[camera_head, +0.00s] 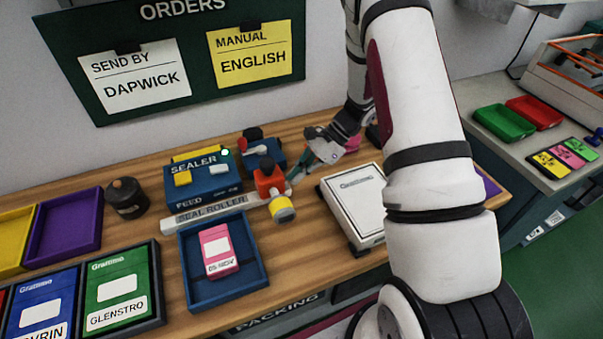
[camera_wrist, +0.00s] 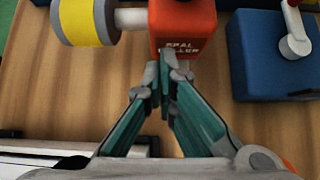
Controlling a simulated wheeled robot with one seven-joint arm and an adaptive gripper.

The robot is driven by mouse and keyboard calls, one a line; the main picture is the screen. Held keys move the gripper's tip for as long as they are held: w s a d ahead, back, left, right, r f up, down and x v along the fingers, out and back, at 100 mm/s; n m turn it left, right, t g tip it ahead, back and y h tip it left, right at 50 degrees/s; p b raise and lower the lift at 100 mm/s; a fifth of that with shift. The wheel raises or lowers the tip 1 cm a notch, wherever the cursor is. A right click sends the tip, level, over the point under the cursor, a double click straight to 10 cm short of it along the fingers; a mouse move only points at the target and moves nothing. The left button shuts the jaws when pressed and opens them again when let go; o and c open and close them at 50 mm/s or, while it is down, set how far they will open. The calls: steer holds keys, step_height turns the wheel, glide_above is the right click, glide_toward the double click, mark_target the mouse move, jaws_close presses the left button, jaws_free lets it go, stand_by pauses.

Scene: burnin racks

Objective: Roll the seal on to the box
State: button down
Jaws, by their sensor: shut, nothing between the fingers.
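The seal roller (camera_head: 267,184) has an orange-red body with a yellow-and-grey roll (camera_head: 282,211) at its front. In the wrist view its lettered body (camera_wrist: 182,25) is at the top, with the roll (camera_wrist: 84,22) to the left. My gripper (camera_head: 294,176) is shut and empty beside the roller's right side. In the wrist view its fingertips (camera_wrist: 168,68) come together at the roller's lettered face; I cannot tell whether they touch it. The white Grattimo box (camera_head: 352,203) lies flat, right of the roller, partly behind my arm. Its edge shows at lower left in the wrist view.
A blue sealer (camera_head: 203,179) stands left of the roller, behind a grey strip marked SEAL ROLLER (camera_head: 212,209). A blue tray (camera_head: 259,274) holds a pink carton (camera_head: 217,250). A blue block with a lever (camera_wrist: 275,62) is close right of my fingers.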

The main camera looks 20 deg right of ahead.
steer(key=a, duration=1.8)
steer(key=w+a+b, duration=0.1)
steer(key=a, duration=0.8)
steer(key=shift+a, duration=0.2)
steer(key=shift+d, duration=0.1)
steer(key=shift+d, duration=0.3)
steer(key=d, duration=0.2)
steer(key=d+r, duration=0.1)
steer(key=d, duration=0.1)
steer(key=shift+d, duration=0.2)
steer(key=v, duration=0.8)
steer(key=shift+d+r, duration=0.15)
steer(key=shift+r, duration=0.05)
steer(key=s+d+r+n+h, duration=0.4)
steer(key=s+r+n, duration=0.65)
steer(key=r, duration=0.45)
steer(key=s+d+r+n+t+h, duration=0.2)
steer(key=s+d+r+n, duration=0.1)
steer(key=s, duration=0.4)
steer(key=s+d+r+n+t+h, duration=0.2)
steer(key=s+d+r+n+h, duration=0.1)
steer(key=s, duration=0.5)
steer(key=d+r+n, duration=0.1)
steer(key=d+n, duration=0.1)
steer(key=d, duration=0.1)
steer(key=shift+d, duration=0.4)
